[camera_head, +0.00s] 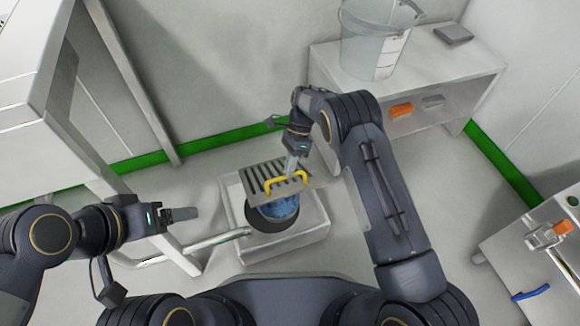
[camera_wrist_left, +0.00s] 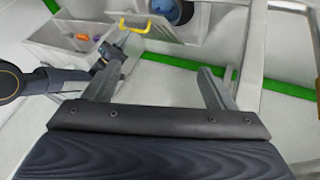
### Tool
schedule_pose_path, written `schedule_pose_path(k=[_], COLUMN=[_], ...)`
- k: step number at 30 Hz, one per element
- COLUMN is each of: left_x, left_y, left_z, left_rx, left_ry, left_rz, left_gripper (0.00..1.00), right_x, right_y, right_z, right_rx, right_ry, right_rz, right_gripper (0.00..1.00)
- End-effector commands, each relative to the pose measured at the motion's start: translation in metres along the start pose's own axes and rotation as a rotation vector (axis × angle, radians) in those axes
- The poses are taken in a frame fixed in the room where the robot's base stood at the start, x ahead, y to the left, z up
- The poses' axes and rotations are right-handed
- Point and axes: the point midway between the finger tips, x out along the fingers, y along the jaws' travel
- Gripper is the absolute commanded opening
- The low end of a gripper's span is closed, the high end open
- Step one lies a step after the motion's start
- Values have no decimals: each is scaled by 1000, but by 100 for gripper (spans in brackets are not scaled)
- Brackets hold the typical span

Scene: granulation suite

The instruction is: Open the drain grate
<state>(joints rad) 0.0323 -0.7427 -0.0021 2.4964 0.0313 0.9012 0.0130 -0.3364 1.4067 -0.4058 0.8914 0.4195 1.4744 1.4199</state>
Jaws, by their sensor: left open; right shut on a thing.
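In the head view the slotted metal drain grate (camera_head: 262,178) is tilted up off its light grey floor block (camera_head: 312,226). The dark round drain opening (camera_head: 277,212), bluish inside, shows below it. My right gripper (camera_head: 292,170) is shut at this handle; the exact contact is small to see. My left gripper (camera_head: 190,213) is open and empty, left of the block and apart from it. In the left wrist view its two fingers (camera_wrist_left: 158,88) are spread, and the yellow handle (camera_wrist_left: 137,26) shows beyond them.
A clear bucket (camera_head: 375,45) stands on a white cabinet (camera_head: 440,75) at the back right. A pipe (camera_head: 215,241) runs from the left bench frame toward the drain. Another white unit (camera_head: 535,255) stands at the right. Floor right of the block is clear.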

Motion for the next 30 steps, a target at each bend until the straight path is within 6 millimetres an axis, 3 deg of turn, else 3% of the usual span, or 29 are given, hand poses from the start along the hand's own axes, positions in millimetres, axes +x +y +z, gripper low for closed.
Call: schedule_pose_path(k=[1, 4, 7, 11, 17, 26, 30], left_x=[2, 3, 7, 20, 50, 104, 147], left_y=[-1, -1, -1, 7, 37, 66, 79], left_z=[0, -7, -27, -65, -118, -156, -167], left_rx=[5, 65, 233, 583, 1110, 1707, 2045], left_ry=[0, 2, 7, 8, 26, -72, -166], left_rz=[-2, -23, -71, -137, -161, -63, 4], left_gripper=[70, 57, 44, 27, 1, 0, 0], right_x=[1, 1, 1, 1, 1, 2, 2], right_y=[-11, -11, -11, -11, -11, -11, -11], right_z=[0, 0, 0, 1, 1, 2, 2], right_rx=[-6, -6, -6, -7, -7, -8, -8], right_ry=[1, 1, 0, 0, -1, -1, -1], right_rz=[-43, -43, -42, -42, -42, -42, -42], right_gripper=[0, 0, 0, 0, 0, 0, 0])
